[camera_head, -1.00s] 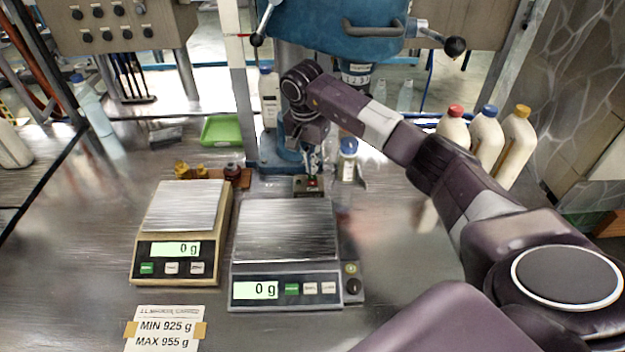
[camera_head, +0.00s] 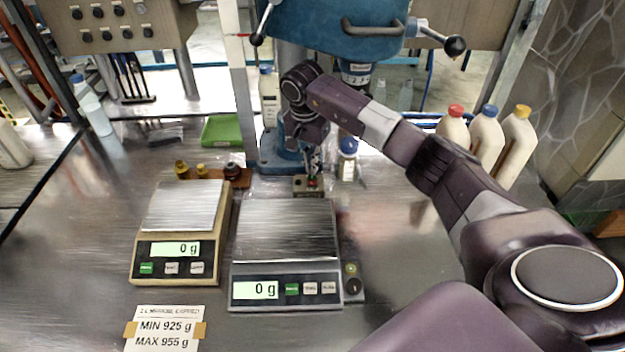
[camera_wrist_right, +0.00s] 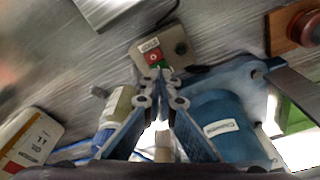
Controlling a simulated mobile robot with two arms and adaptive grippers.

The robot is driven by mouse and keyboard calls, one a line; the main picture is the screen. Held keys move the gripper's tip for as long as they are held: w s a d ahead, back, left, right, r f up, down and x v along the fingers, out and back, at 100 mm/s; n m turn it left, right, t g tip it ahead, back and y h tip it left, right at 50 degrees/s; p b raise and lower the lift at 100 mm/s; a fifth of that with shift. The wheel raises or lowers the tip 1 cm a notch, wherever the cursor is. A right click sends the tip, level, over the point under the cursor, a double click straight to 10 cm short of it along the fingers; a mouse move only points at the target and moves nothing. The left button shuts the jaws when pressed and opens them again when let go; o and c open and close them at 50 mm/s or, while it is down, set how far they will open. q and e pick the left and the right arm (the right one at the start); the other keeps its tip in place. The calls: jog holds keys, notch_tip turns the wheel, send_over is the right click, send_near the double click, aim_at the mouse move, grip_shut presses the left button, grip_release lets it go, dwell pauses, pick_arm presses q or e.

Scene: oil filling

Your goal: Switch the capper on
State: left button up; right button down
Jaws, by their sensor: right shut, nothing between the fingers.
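The capper is the blue machine (camera_head: 335,28) at the top centre of the head view, with a handle and ball-ended levers. A small switch box (camera_head: 308,187) sits on the table in front of its base; in the right wrist view the switch box (camera_wrist_right: 160,52) shows a red and a green button. My right gripper (camera_head: 313,182) points down at the box with its fingers together and empty. In the wrist view the fingertips (camera_wrist_right: 155,78) overlap the box's near edge beside the buttons; contact cannot be told. My left gripper is not in view.
Two scales (camera_head: 187,262) (camera_head: 285,293) stand in front of the box. Bottles with red, blue and yellow caps (camera_head: 487,142) stand at the right. A blue-capped bottle (camera_head: 347,160) stands close right of my gripper. A green tray (camera_head: 221,130) lies behind left.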

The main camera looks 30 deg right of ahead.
aim_at(312, 177)
jog(key=shift+s+f+b, duration=0.1)
jog(key=shift+f+b, duration=0.6)
jog(key=shift+f, duration=0.45)
dwell(0.4)
jog(key=shift+r+p, duration=0.65)
jog(key=shift+r, duration=0.15)
jog(key=shift+r+p, duration=1.8)
jog(key=shift+r, duration=0.95)
jog(key=shift+f, duration=0.1)
